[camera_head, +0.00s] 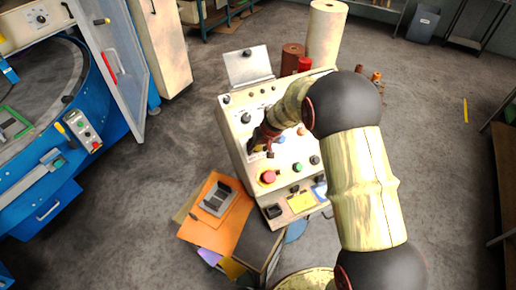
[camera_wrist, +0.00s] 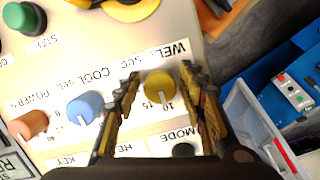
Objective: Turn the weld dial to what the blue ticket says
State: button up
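The yellow weld dial (camera_wrist: 159,84) sits on the cream panel below "WEL… SEC" lettering, which reads upside down in the wrist view. Numbers 10 and 15 show by it, and its white mark points near 10. My gripper (camera_wrist: 161,82) is open, with one finger on each side of the dial; small gaps show between fingers and dial. In the head view my gripper (camera_head: 258,140) is over the panel's left part and hides the dial. The blue ticket (camera_head: 319,190) lies at the console's lower right edge; its writing is too small to read.
A blue knob (camera_wrist: 85,107) and an orange knob (camera_wrist: 30,125) stand beside the dial. A red button (camera_head: 268,177) sits lower on the console (camera_head: 236,140). A yellow ticket (camera_head: 301,202) lies beside the blue one. An orange folder (camera_head: 213,205) is at the console's left.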

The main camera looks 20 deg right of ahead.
jog(key=c, duration=0.9)
jog(key=shift+b, duration=0.35)
jog(key=shift+f+m+b, duration=0.15)
jog(key=shift+m+b, duration=0.85)
jog(key=m+y+b, duration=0.1)
jog(key=m+b, duration=0.2)
jog(key=shift+m, duration=0.3)
jog(key=m+t+y+b, duration=0.1)
jog(key=m+b, duration=0.3)
jog(key=m, duration=0.2)
jog(key=shift+a, duration=0.15)
jog(key=m, duration=0.2)
jog(key=m+b, duration=0.1)
jog(key=m+t+b, duration=0.1)
jog(key=m, duration=0.1)
jog(key=shift+w+r+m, duration=0.15)
jog(key=shift+r+m, duration=0.1)
jog(key=shift+m, duration=0.05)
